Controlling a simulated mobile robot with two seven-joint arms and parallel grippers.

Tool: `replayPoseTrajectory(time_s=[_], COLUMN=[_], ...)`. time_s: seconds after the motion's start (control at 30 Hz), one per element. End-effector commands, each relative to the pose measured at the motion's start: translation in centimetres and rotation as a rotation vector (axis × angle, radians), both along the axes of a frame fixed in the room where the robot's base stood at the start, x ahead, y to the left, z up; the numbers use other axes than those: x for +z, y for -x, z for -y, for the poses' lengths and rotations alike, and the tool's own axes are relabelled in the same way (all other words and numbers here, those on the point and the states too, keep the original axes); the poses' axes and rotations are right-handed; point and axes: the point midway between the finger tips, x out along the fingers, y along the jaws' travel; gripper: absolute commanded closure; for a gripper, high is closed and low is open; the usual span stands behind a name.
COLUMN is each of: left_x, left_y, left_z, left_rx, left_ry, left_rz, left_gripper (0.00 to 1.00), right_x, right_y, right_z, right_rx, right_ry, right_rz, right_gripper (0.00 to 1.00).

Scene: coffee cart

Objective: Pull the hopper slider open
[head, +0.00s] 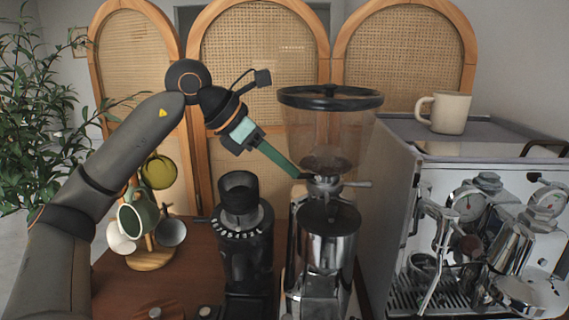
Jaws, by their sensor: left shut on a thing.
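The tall grinder has a clear hopper (322,130) with a dark lid, above a shiny metal body (328,240). The hopper slider (357,184) shows as a small metal tab sticking out to the right of the hopper's neck. My left gripper (303,176) reaches in from the upper left, and its green fingers end at the left side of the hopper neck. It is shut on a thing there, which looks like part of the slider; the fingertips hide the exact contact. My right gripper is not in view.
A smaller black grinder (242,225) stands left of the tall one, below my left arm. A mug tree (150,258) stands further left. The espresso machine (400,170) is close on the right, with a cream cup (450,113) on top.

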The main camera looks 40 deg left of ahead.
Motion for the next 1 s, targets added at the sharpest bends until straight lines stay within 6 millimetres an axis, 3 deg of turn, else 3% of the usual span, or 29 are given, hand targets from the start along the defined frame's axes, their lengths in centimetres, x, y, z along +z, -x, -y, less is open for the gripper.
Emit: replayPoseTrajectory(time_s=[0.17, 0.37, 0.6, 0.63, 0.7, 0.9, 1.0], left_x=[0.0, -0.1, 0.1, 0.1, 0.1, 0.1, 0.0], left_y=[0.2, 1.6, 1.7, 1.7, 1.7, 1.7, 1.7], left_z=[-0.3, -2.0, -2.1, -2.1, -2.1, -2.1, -2.0], left_rx=[0.002, 0.004, 0.004, 0.004, 0.004, 0.002, 0.001], left_ry=[0.0, 0.0, -0.001, -0.001, -0.001, 0.0, 0.0], left_rz=[0.002, 0.002, 0.002, 0.002, 0.002, 0.001, 0.001], left_gripper=[1.0, 1.0, 1.0, 0.85, 0.77, 0.55, 0.55], right_x=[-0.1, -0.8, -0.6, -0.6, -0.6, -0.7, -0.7], right_y=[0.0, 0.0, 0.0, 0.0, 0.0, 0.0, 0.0], right_z=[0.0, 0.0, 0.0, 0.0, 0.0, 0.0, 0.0], right_rx=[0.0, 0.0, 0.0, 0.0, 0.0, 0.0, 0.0], right_ry=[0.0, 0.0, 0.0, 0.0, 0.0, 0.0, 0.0], right_rz=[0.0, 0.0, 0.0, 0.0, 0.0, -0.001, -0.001], right_gripper=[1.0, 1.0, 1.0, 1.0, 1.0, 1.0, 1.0])
